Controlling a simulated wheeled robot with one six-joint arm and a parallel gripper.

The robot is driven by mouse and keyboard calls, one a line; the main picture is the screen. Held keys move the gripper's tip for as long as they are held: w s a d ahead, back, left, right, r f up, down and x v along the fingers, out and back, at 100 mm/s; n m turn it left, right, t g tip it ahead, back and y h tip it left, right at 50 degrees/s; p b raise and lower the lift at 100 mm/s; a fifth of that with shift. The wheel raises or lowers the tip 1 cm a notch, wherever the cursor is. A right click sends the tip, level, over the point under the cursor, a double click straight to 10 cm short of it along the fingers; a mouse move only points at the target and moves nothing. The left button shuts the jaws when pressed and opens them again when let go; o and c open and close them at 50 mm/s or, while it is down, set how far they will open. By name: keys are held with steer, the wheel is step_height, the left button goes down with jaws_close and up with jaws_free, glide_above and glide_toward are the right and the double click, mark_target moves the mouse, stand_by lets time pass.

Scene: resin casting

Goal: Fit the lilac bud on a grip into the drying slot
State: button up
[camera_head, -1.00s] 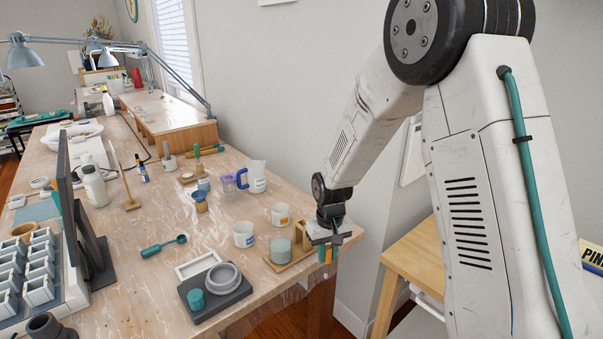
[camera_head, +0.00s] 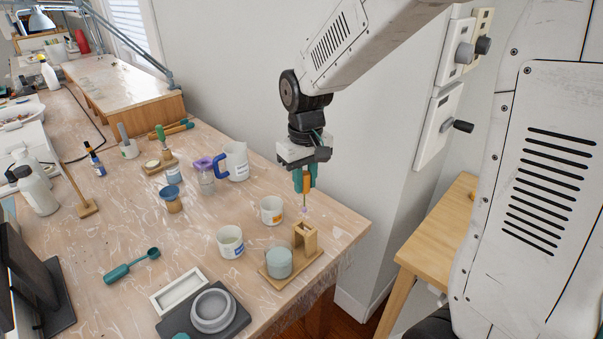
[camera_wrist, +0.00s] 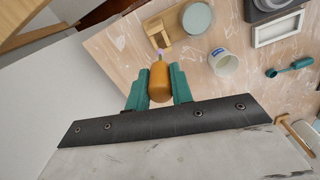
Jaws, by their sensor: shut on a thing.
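My gripper (camera_head: 305,180) is shut on an orange-brown grip (camera_head: 307,186) and holds it upright above the bench. A small lilac bud (camera_head: 304,210) hangs at the grip's lower end. In the wrist view the grip (camera_wrist: 160,82) sits between the teal fingers, with the lilac bud (camera_wrist: 160,53) beyond it. The wooden drying stand (camera_head: 306,236) with its slot stands below the bud on a wooden base, beside a pale green cylinder (camera_head: 279,262). The bud is apart from the stand. The stand also shows in the wrist view (camera_wrist: 155,30).
White cups (camera_head: 272,210) and (camera_head: 230,242) stand left of the stand. A blue-handled jug (camera_head: 236,162) is behind. A white frame (camera_head: 180,292) and a grey mould (camera_head: 211,311) lie in front. The bench's right edge is close to the stand.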

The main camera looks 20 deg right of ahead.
mark_target(305, 191)
steer(key=shift+s+f, duration=0.1)
steer(key=shift+f, duration=2.05)
step_height(305, 191, down, 8)
stand_by(3.1)
steer(key=shift+r, duration=0.1)
steer(key=o, duration=1)
steer(key=shift+o, duration=0.2)
